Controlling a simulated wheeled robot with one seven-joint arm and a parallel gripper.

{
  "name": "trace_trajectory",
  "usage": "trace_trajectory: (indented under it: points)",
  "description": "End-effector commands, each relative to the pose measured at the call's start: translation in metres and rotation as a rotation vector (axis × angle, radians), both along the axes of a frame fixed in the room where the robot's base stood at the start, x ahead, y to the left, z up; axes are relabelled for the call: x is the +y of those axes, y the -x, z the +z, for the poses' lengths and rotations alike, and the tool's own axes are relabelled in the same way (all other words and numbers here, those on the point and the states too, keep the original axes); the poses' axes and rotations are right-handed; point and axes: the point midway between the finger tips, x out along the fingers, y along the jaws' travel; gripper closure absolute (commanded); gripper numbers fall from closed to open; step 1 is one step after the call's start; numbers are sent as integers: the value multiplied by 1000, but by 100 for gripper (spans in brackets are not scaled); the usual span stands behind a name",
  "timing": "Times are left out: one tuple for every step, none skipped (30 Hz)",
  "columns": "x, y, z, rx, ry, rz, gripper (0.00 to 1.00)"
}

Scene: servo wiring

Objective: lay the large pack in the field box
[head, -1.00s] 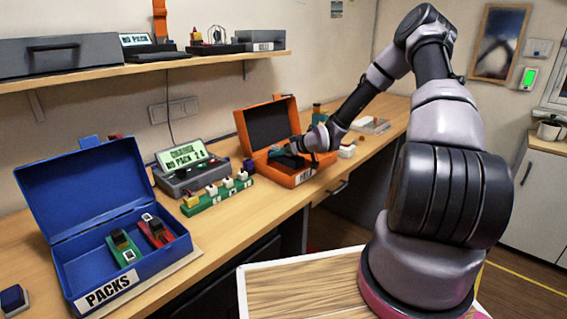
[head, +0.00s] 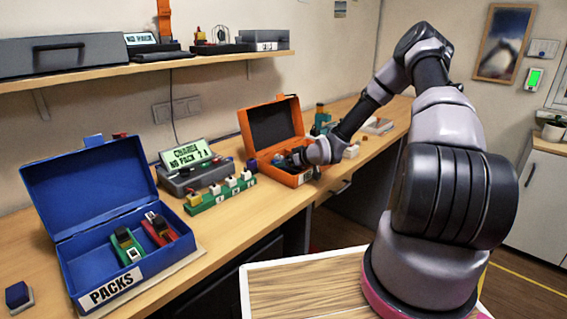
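The field box (head: 303,178) is the open orange case with a partly covered white label, on the bench at centre. My gripper (head: 292,158) reaches down into it from the right. Small blue-teal shapes show at its fingers, but I cannot tell whether they are a pack or part of the gripper. Whether the fingers are open or shut is too small to see. The blue box labelled PACKS (head: 112,290) is open at left and holds a green pack (head: 128,247) and a red pack (head: 158,229). I cannot tell which pack is the large one.
A charger with a lit screen (head: 187,154) and a green strip with several blocks (head: 222,194) stand between the boxes. A small dark blue block (head: 17,296) lies at front left. A shelf (head: 140,76) with cases hangs above. A teal item (head: 321,118) stands behind my forearm.

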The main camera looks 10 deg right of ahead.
Motion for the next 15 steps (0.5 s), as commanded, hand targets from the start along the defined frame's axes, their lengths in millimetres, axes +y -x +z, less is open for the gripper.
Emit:
trace_trajectory:
  points:
    - [0,0,0,0,0,0,5]
    - [0,0,0,0,0,0,5]
    - [0,0,0,0,0,0,5]
    - [0,0,0,0,0,0,5]
    - [0,0,0,0,0,0,5]
    - [0,0,2,0,0,0,5]
    - [0,0,3,0,0,0,5]
    - [-2,2,4,0,0,-1,5]
    - [-4,5,6,0,0,-1,5]
    - [-6,7,8,-1,1,0,5]
    - [-9,11,11,-1,1,0,5]
    - [-12,16,14,1,1,-1,5]
    - [-16,20,17,0,1,-2,5]
    - [-19,25,20,0,1,-2,5]
    - [-24,31,24,0,1,-3,5]
